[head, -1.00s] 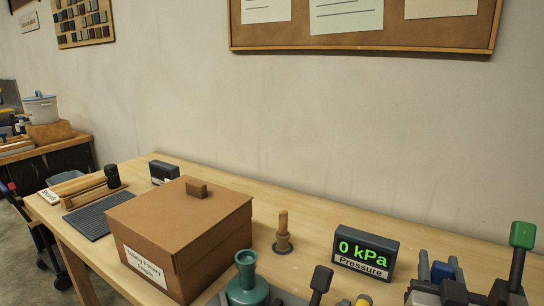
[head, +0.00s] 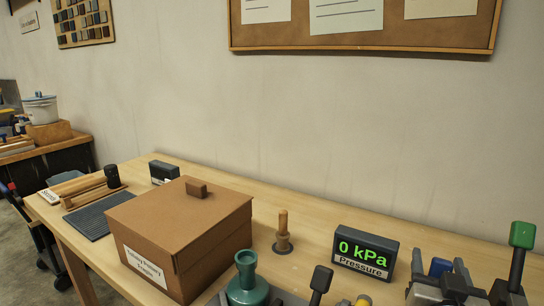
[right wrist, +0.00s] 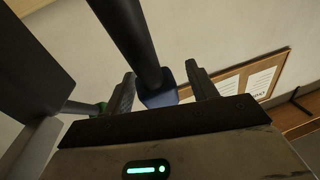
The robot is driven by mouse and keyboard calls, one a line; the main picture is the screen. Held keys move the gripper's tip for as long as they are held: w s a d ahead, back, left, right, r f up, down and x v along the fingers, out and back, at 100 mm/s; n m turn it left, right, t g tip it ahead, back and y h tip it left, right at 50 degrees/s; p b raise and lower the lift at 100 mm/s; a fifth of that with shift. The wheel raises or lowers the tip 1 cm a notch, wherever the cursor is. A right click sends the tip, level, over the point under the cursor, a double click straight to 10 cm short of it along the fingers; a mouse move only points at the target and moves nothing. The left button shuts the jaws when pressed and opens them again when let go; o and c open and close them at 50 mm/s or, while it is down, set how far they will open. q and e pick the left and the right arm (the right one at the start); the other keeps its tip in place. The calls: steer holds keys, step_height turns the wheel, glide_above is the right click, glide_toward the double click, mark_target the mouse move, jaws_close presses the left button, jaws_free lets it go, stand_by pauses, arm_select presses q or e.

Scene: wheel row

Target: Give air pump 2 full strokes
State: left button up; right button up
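The pressure display (head: 365,252) reads 0 kPa on the bench. My right gripper (head: 440,272) is at the bottom right of the head view. Its fingers (right wrist: 160,88) are apart, one on each side of a blue handle end (right wrist: 160,97) on a dark bar, with gaps visible in the right wrist view. The blue part (head: 440,267) also shows between the fingers in the head view. A green-topped lever (head: 522,236) stands to the right. No part is labelled as the pump, and its body cannot be made out. My left gripper is not in view.
A lidded cardboard box (head: 180,237), a teal vessel (head: 247,285), a black-knobbed lever (head: 321,279) and a wooden-handled tool (head: 283,231) stand left of the display. A ribbed mat (head: 92,217) lies farther left. The bench strip along the wall is mostly clear.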

steer(key=b+v, duration=0.2)
steer(key=v, duration=0.5)
stand_by(0.5)
